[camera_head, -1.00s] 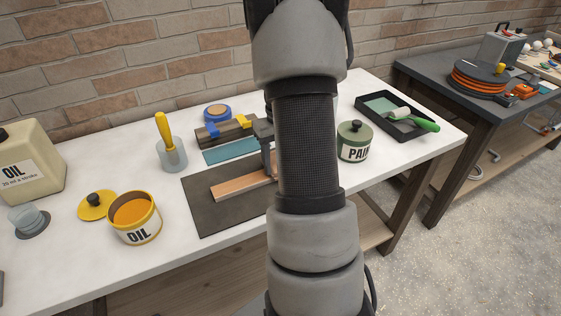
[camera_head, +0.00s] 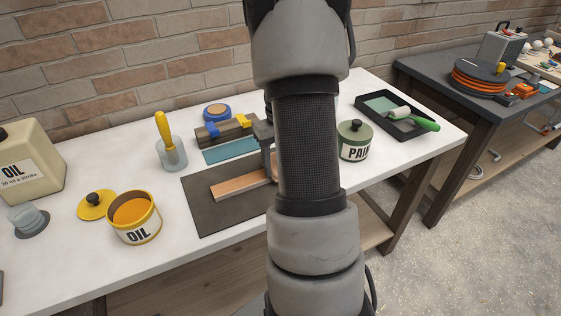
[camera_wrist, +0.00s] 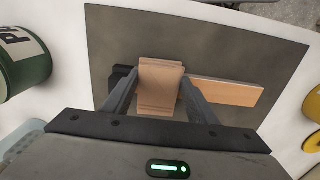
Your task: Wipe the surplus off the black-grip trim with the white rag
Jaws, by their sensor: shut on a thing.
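The trim (camera_head: 240,187) is a flat light-wood strip lying on a dark grey mat (camera_head: 215,218); in the wrist view the strip (camera_wrist: 228,93) runs right from my fingers. My gripper (camera_wrist: 160,82) is shut on a tan, layered pad (camera_wrist: 161,80), held over the strip's left part. A black piece (camera_wrist: 122,78), perhaps the trim's grip, shows left of the pad, partly behind a finger. In the head view a grey finger (camera_head: 266,157) shows at the strip's right end; my arm hides the rest. I see no plainly white rag, and cannot tell whether the pad is it.
An open oil tin (camera_head: 138,220), its yellow lid (camera_head: 96,205) and a yellow-handled tool in a jar (camera_head: 171,150) stand left. A teal sheet (camera_head: 229,149) and clamped dark block (camera_head: 222,133) lie behind the mat. A paint tin (camera_head: 355,142) and roller tray (camera_head: 390,118) stand right.

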